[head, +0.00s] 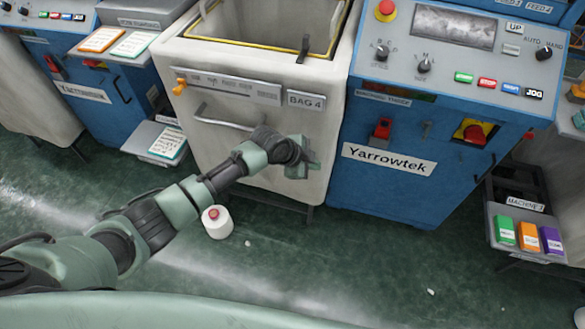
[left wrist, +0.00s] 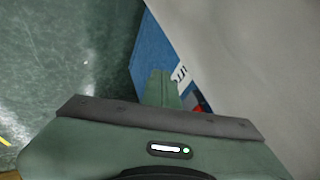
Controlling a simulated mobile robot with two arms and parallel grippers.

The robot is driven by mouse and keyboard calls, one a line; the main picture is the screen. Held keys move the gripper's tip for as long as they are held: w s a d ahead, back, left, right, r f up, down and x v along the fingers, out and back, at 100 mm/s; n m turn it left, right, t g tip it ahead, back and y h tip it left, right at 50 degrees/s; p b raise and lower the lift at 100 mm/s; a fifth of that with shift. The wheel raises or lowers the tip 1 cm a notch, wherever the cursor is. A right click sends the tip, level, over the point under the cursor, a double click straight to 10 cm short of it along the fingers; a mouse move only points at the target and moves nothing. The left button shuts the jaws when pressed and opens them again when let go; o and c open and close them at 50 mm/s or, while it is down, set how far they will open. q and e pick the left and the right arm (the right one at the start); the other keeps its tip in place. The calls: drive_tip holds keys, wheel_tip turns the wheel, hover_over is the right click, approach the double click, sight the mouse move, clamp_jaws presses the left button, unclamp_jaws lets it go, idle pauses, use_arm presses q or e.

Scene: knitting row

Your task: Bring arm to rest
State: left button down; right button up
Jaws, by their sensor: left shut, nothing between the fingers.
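My left arm reaches in from the left in the head view, and its gripper (head: 300,170) is in front of the lower part of the BAG 4 bin (head: 258,140). The gripper is shut and empty. I cannot tell whether it touches the bin's front. In the left wrist view the closed fingers (left wrist: 161,88) point toward a blue cabinet and a pale surface. My right gripper is not in view.
A white yarn cone (head: 217,224) stands on the green floor below my left forearm. The blue Yarrowtek machine (head: 420,185) is right of the bin. A rack with green, orange and purple boxes (head: 528,236) is at the far right. Open floor lies in front.

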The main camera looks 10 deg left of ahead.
use_arm(q)
drive_tip(key=v, duration=0.9)
drive_tip(key=s+a+f+n+y, duration=0.1)
drive_tip(key=a+f+n, duration=0.2)
drive_tip(key=f, duration=0.4)
drive_tip(key=a+f+n+y, duration=0.1)
drive_tip(key=a+f+n, duration=0.1)
drive_tip(key=f, duration=0.5)
drive_tip(key=s+a+f+n+y, duration=0.1)
drive_tip(key=s+a+f+n, duration=0.2)
drive_tip(key=s+f, duration=0.4)
drive_tip(key=s+a+f+n, duration=0.2)
drive_tip(key=s+a+f, duration=0.15)
drive_tip(key=f, duration=0.45)
drive_tip(key=s+f+n+g, duration=0.1)
drive_tip(key=s+f, duration=0.4)
drive_tip(key=s, duration=0.7)
drive_tip(key=s+a+f+n+g+y, duration=0.1)
drive_tip(key=s+f, duration=0.4)
drive_tip(key=s, duration=0.7)
drive_tip(key=s+a+f+n+g+y, duration=0.1)
drive_tip(key=s+f, duration=0.4)
drive_tip(key=s, duration=0.7)
drive_tip(key=shift+s+n+g, duration=0.4)
drive_tip(key=shift+n+g, duration=0.3)
drive_tip(key=shift+n, duration=0.4)
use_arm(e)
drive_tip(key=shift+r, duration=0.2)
use_arm(q)
drive_tip(key=shift+f, duration=0.1)
